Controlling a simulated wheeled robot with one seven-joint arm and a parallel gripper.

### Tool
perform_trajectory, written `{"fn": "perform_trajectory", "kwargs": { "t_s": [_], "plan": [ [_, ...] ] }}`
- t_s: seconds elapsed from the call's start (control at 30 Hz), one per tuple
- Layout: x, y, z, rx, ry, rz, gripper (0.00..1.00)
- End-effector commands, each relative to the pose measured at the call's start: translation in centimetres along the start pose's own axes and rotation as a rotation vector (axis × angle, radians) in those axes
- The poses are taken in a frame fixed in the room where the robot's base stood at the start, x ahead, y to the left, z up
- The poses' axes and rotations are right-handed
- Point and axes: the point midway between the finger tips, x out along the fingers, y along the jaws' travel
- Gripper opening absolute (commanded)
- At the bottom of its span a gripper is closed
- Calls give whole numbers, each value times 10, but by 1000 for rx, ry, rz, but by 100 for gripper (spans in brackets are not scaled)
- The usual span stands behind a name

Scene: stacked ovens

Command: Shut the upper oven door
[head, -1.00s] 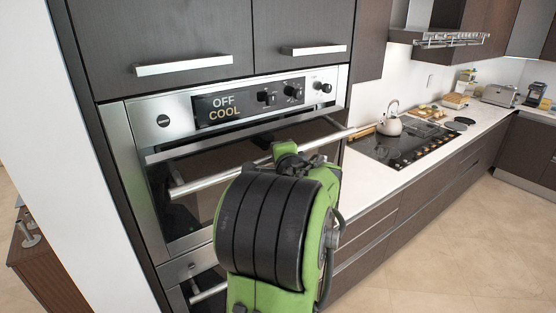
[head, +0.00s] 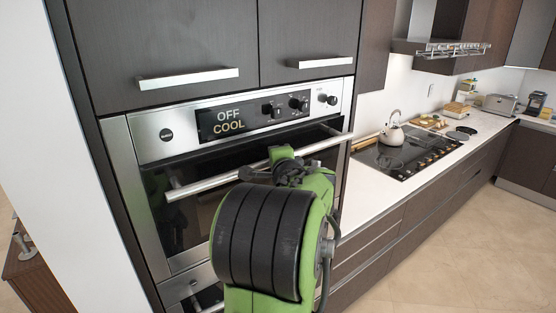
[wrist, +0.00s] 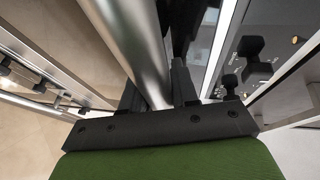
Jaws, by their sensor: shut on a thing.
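The upper oven door (head: 184,222) is dark glass in a steel frame, below the control panel in the head view. It stands slightly ajar, with a dark gap along its top edge. Its steel bar handle (head: 207,184) runs across the front, and it also shows in the wrist view (wrist: 140,42). In the wrist view my gripper (wrist: 158,88) has a finger on each side of the bar and is shut on it. In the head view my green and black arm hides the gripper and the middle of the door.
The control panel (head: 228,122) reads "OFF COOL" and has several knobs. A lower oven (head: 190,290) is partly hidden. To the right are a white counter (head: 372,198), a cooktop (head: 405,155) and a kettle (head: 391,134). Bare floor lies at the right.

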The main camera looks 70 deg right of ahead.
Motion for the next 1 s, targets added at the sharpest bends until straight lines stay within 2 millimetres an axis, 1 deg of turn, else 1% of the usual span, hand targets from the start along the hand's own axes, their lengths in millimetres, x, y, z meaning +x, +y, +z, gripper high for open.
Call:
{"fn": "perform_trajectory", "kwargs": {
  "t_s": [0.03, 0.43, 0.47, 0.5, 0.87, 0.97, 1.0],
  "plan": [
    [3, -1, 10, 6, -25, -8, 0],
    [3, 2, 11, 5, -26, 0, 0],
    [3, 2, 11, 5, -26, 0, 33],
    [3, 2, 11, 5, -26, 1, 35],
    [0, 4, 8, 4, -21, 7, 35],
    [-12, 4, 7, 4, -18, 5, 35],
    [-21, 5, 7, 5, -17, 3, 35]
  ]
}}
